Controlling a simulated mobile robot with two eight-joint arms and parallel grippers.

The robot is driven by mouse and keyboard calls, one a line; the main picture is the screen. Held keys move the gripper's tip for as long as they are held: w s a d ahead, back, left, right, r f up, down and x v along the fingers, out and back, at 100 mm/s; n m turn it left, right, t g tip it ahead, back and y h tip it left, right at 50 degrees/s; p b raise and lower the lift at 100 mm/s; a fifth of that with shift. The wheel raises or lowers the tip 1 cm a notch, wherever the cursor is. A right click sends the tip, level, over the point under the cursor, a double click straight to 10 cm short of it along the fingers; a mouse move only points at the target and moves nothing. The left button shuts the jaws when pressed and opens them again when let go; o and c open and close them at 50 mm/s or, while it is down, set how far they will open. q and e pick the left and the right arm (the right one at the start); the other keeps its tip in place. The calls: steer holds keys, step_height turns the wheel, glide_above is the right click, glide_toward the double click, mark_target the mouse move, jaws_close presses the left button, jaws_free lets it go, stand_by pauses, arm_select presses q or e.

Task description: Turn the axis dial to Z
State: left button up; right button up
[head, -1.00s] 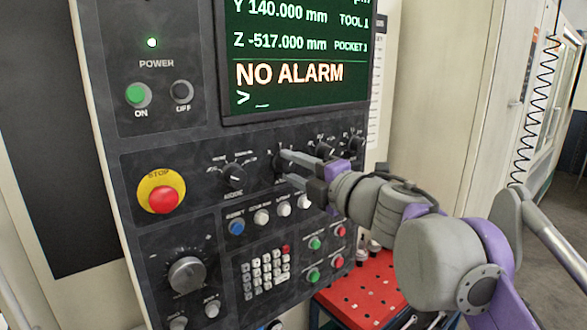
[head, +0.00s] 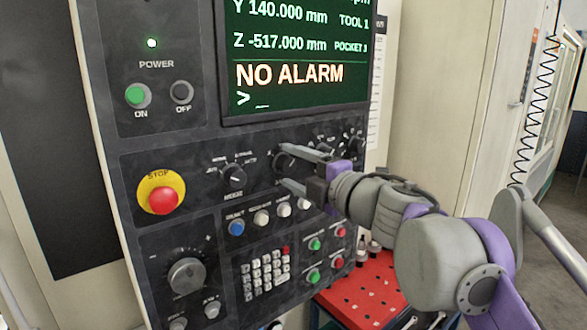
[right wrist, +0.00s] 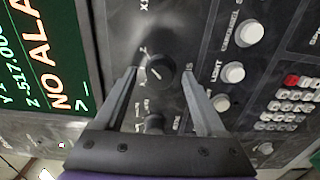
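The black axis dial (head: 282,162) is on the dark control panel, to the right of the mode dial. In the right wrist view the dial (right wrist: 160,70) has a short white pointer mark set at a slant. A letter like a Z is printed beside it, but the lettering is too small to read surely. My right gripper (head: 283,166) is open, with one finger on each side of the dial. The fingers appear apart from the knob in the right wrist view (right wrist: 158,71). My left gripper is not in view.
The mode dial (head: 233,178) is close on the left, and another dial (head: 325,149) is close on the right. White push buttons (head: 262,217) lie below. The red stop button (head: 163,199) is further left. The screen (head: 295,60) is above.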

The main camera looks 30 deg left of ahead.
steer(key=shift+d, duration=0.1)
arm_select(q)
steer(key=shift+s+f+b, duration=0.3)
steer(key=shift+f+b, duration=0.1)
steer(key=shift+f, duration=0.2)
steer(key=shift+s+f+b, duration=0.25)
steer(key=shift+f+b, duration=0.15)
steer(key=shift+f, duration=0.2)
arm_select(e)
steer(key=v, duration=1)
steer(key=shift+s+d, duration=0.2)
steer(key=shift+d, duration=0.1)
steer(key=shift+f, duration=0.1)
